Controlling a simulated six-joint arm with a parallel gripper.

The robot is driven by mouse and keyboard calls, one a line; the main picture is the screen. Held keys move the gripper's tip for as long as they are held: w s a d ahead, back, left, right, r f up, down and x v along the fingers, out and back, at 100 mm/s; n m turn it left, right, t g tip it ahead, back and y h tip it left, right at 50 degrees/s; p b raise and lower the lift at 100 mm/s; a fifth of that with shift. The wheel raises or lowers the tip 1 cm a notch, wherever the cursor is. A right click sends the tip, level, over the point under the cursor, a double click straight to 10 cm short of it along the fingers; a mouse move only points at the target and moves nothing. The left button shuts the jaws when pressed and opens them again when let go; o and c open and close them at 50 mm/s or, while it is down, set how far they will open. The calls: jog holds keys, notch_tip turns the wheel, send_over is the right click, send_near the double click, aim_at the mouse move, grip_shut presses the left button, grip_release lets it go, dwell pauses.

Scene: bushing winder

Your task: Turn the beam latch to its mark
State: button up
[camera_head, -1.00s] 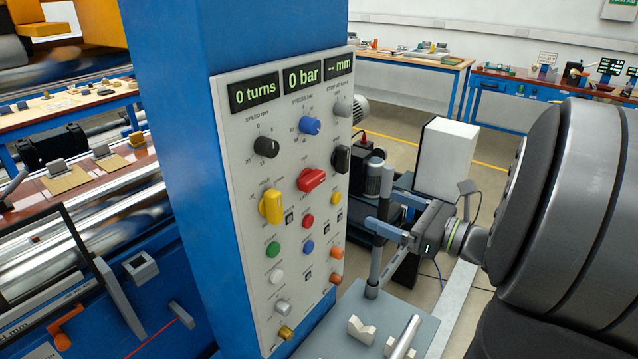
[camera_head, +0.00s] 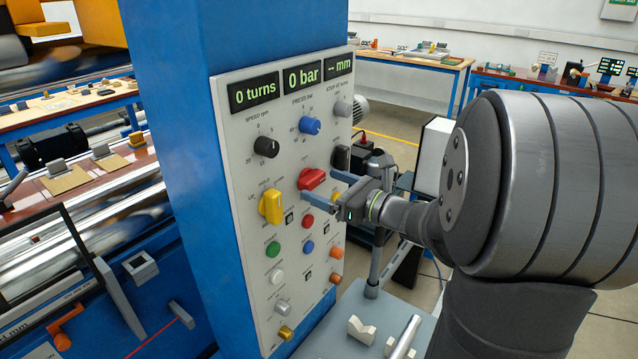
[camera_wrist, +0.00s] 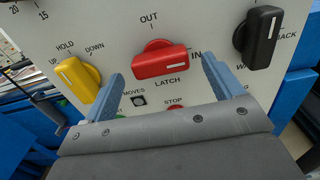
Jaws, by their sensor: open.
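The beam latch is a red rotary knob (camera_head: 311,179) on the control panel. In the wrist view the red knob (camera_wrist: 160,62) has OUT printed above it, IN at its right and LATCH below. Its bar lies roughly level, slightly raised at the right, and its white line sits toward the IN side. My gripper (camera_head: 323,186) is open in front of the panel. In the wrist view its blue-grey fingers (camera_wrist: 162,70) stand left and right of the red knob, apart from it. Nothing is held. How far the fingertips are from the panel face is hard to tell.
A yellow knob (camera_wrist: 76,80) is close left of the left finger, and a black knob (camera_wrist: 258,35) is right of the right finger. Several small buttons sit below. A grey shelf (camera_head: 330,335) with a post (camera_head: 377,262) stands below my gripper.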

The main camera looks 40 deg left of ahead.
jog(key=shift+a, duration=1.2)
jog(key=shift+c, duration=0.4)
jog(key=c, duration=0.9)
